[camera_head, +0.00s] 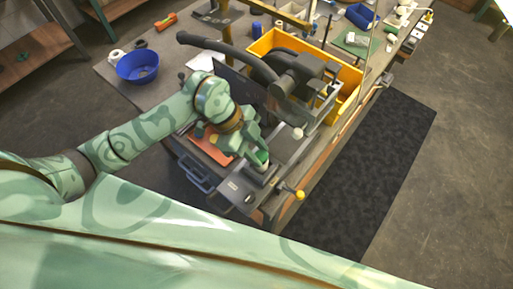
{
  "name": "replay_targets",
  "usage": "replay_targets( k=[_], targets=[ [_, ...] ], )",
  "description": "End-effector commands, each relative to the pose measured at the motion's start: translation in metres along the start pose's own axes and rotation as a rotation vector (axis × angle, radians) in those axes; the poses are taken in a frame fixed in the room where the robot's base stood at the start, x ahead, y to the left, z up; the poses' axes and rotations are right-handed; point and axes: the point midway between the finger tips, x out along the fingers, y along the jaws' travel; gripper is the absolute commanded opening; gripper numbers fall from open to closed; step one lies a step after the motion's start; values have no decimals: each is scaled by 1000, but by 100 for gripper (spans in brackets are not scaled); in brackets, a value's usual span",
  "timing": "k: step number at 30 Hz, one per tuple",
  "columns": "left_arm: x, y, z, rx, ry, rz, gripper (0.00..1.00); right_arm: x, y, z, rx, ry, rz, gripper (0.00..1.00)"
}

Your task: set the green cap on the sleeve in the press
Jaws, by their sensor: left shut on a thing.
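My left gripper (256,157) reaches over the workbench from the left and is shut on the green cap (262,156). The cap shows as a small green patch at the fingertips, just above a small pale part that looks like the sleeve (261,167) on the grey press (285,150). The gripper and wrist hide much of this spot. I cannot tell whether the cap touches the sleeve. The press has a long dark lever (228,50) behind my arm. My right gripper is not in view.
An orange tray (207,149) lies left of my gripper, partly covered by it. A yellow bin (268,43) stands behind the press and a blue bowl (138,68) at the back left. A yellow knob (299,195) sticks out at the front. A dark mat (365,165) covers the floor at right.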

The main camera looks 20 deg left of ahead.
Motion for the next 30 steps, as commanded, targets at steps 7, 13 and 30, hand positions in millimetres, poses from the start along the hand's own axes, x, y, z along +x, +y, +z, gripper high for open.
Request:
replay_targets(
  k=[7,13,30],
  targets=[
    [0,0,0,0,0,0,8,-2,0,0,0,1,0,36],
    [0,0,0,0,0,0,8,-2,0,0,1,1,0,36],
    [1,0,1,0,0,0,8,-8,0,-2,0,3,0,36]
  ],
)
